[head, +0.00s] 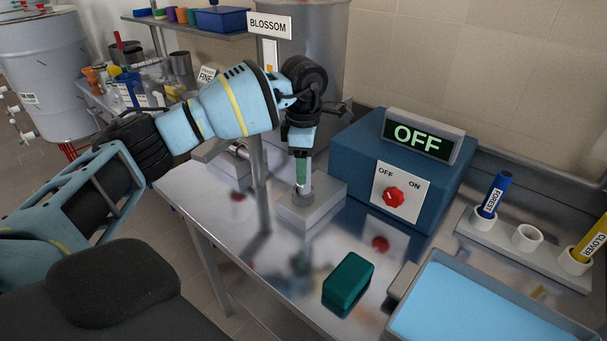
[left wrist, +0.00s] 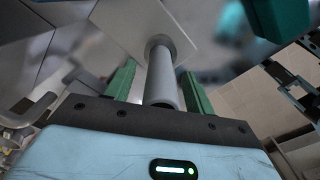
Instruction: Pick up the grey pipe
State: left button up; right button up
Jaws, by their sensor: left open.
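The grey pipe (left wrist: 162,80) stands upright in a round collar on a light grey block (left wrist: 120,22) in the left wrist view. In the head view a short length of the pipe (head: 304,184) shows above the block (head: 322,196), just below the green fingers. The rest of it is hidden behind my gripper. My left gripper (head: 302,172) points down over the pipe and is open. In the left wrist view its green fingers (left wrist: 158,88) are on either side of the pipe, with visible gaps. My right gripper is in neither view.
A blue box (head: 355,165) with an OFF display and red knob stands right of the block. A green block (head: 348,278) and a tray of blue liquid (head: 400,297) are nearer. A metal post (head: 261,190) with a BLOSSOM sign stands close to my left arm.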

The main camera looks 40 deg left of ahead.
pick_arm(q)
jog(key=c, duration=1.1)
jog(key=shift+r, duration=1.55)
jog(key=shift+s+r, duration=0.15)
jog(key=shift+s, duration=0.15)
jog(key=s+d, duration=0.1)
jog(key=s, duration=0.4)
jog(key=s+d+r, duration=0.1)
jog(key=s, duration=0.4)
jog(key=s+d+b, duration=0.1)
jog(key=s, duration=0.4)
jog(key=shift+d+r, duration=0.2)
jog(key=shift+r, duration=0.05)
